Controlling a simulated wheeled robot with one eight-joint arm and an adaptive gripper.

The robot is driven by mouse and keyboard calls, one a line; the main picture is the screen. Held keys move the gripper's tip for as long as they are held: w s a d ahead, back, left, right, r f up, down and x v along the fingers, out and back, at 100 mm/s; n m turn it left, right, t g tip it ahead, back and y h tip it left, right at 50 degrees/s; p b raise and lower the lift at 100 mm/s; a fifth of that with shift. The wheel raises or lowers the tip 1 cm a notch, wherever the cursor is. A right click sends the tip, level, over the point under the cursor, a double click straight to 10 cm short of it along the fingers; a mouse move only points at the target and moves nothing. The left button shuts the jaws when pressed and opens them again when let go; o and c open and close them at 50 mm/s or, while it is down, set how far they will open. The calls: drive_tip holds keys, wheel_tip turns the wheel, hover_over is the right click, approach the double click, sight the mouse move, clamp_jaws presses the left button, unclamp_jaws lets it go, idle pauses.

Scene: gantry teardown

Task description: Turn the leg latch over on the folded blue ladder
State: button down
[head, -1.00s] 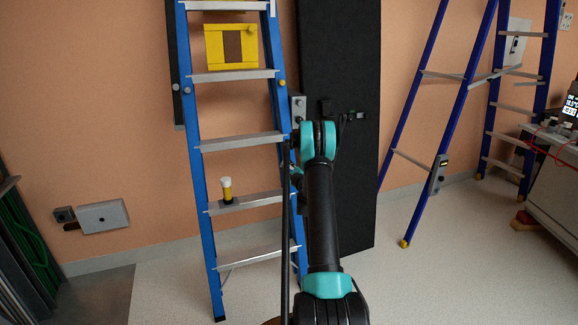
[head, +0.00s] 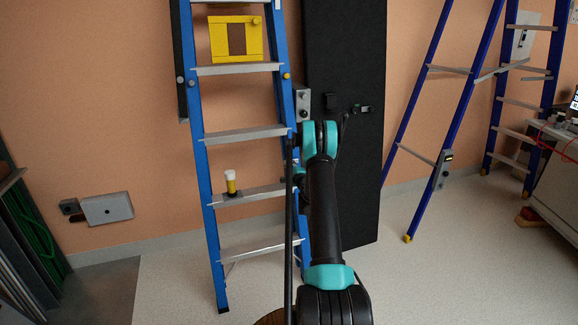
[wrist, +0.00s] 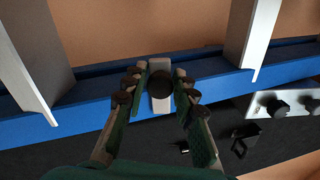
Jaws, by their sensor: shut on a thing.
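The folded blue ladder (head: 209,165) leans upright against the orange wall in the head view. Its blue rail (wrist: 88,116) crosses the wrist view, with pale steps on either side. The leg latch, a pale plate with a round dark knob (wrist: 160,86), sits on that rail. My gripper (wrist: 160,76) is shut on the latch, with one finger on each side of the knob. In the head view my arm hides the gripper and the latch.
A black panel (head: 345,190) stands behind my arm. A plate with black knobs (wrist: 286,102) is right of my gripper. A second blue ladder (head: 457,110) stands spread at the right. A yellow-white cylinder (head: 231,182) stands on a step. Floor at centre right is clear.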

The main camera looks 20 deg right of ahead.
drive_tip(key=shift+a, duration=0.15)
drive_tip(key=c, duration=1.3)
unclamp_jaws()
drive_tip(key=shift+s, duration=0.1)
drive_tip(key=s, duration=0.7)
drive_tip(key=shift+s+d, duration=0.15)
drive_tip(key=shift+d, duration=0.05)
drive_tip(key=shift+f, duration=0.1)
